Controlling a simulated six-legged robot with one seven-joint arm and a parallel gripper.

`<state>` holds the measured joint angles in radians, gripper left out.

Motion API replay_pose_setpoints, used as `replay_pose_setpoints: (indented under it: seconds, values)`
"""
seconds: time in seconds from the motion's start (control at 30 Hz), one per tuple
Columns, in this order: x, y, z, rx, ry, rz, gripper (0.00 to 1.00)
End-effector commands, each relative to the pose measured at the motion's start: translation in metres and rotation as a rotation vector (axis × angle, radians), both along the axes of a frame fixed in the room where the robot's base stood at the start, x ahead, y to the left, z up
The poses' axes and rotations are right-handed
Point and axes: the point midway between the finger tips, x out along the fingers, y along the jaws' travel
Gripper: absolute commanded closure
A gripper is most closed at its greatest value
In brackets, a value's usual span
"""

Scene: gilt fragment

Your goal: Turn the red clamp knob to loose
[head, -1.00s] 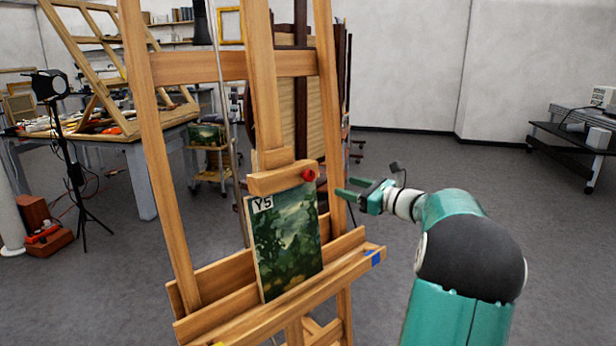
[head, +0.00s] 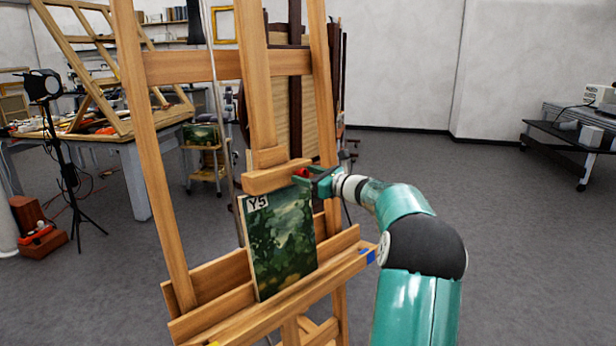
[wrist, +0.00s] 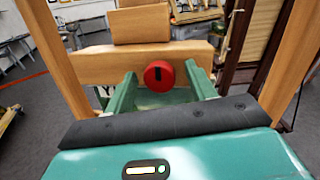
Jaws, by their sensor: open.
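The red clamp knob (wrist: 159,76) is round with a dark upright mark on its face. It sits at the right end of the easel's wooden top clamp block (head: 262,180), and only a bit of the red knob (head: 301,173) shows in the head view. My green gripper (head: 312,181) is open at the knob. In the wrist view my gripper's two fingers (wrist: 160,92) stand left and right of the knob, with a gap seen on each side. Whether either finger touches it I cannot tell. The clamp block is above a green landscape painting (head: 281,243) labelled Y5.
The wooden easel's right upright (head: 325,100) rises just behind my gripper. The easel ledge (head: 290,290) carries the painting below. A cluttered workbench (head: 137,170) and a lamp on a tripod (head: 65,150) stand at the left.

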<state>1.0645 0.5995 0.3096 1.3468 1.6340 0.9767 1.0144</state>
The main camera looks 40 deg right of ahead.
Motion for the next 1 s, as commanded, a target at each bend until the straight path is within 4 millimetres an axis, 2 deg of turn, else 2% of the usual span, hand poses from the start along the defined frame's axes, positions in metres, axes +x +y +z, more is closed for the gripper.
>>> replay_pose_setpoints:
  seconds: [0.1, 0.33, 0.67, 1.0]
  values:
    - [-0.0002, 0.0001, 0.0000, 0.000, 0.000, 0.000, 0.44]
    - [-0.0005, 0.0000, 0.0001, 0.000, 0.000, 0.000, 0.89]
    - [-0.0004, 0.0001, 0.0001, -0.031, -0.001, 0.005, 0.89]
    - [-0.0002, -0.0001, 0.0006, -0.221, -0.006, 0.032, 0.89]
